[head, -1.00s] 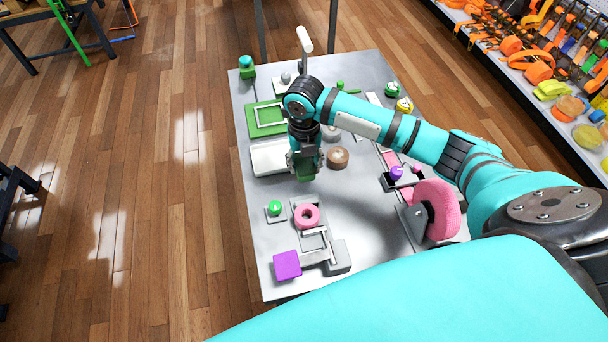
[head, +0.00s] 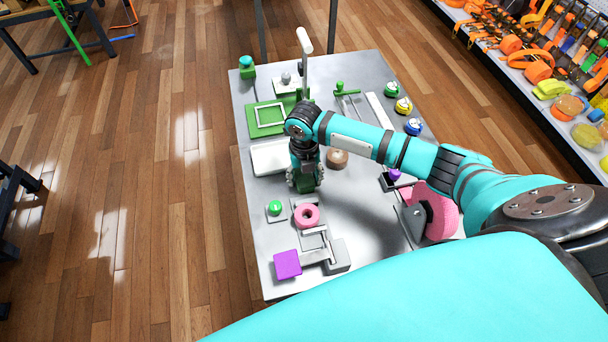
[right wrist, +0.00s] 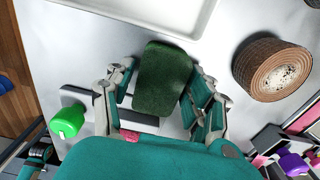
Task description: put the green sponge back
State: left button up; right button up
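The green sponge (right wrist: 163,80) is a dark green block between the fingers of my right gripper (right wrist: 162,85) in the right wrist view. In the head view the sponge (head: 309,184) shows at the tip of my right gripper (head: 305,180), over the grey table. A shallow white tray (head: 258,160) lies to the left of and behind the gripper. It also shows at the top of the right wrist view (right wrist: 120,8). I cannot tell how high the sponge is above the table. My left gripper is not in view.
A pink ring (head: 307,216), a green knob (head: 275,208) and a purple block (head: 287,264) are in front of the gripper. A brown tape roll (head: 338,158) is to its right. A green frame (head: 262,118) lies behind the tray. A pink roll (head: 441,212) stands at the right.

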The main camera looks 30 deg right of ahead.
jog(key=shift+o, duration=0.7)
jog(key=shift+r, duration=0.1)
jog(key=shift+r, duration=0.25)
notch_tip(320, 180, up, 12)
jog(key=b, duration=0.1)
jog(key=shift+f+b, duration=0.15)
jog(key=shift+b, duration=0.15)
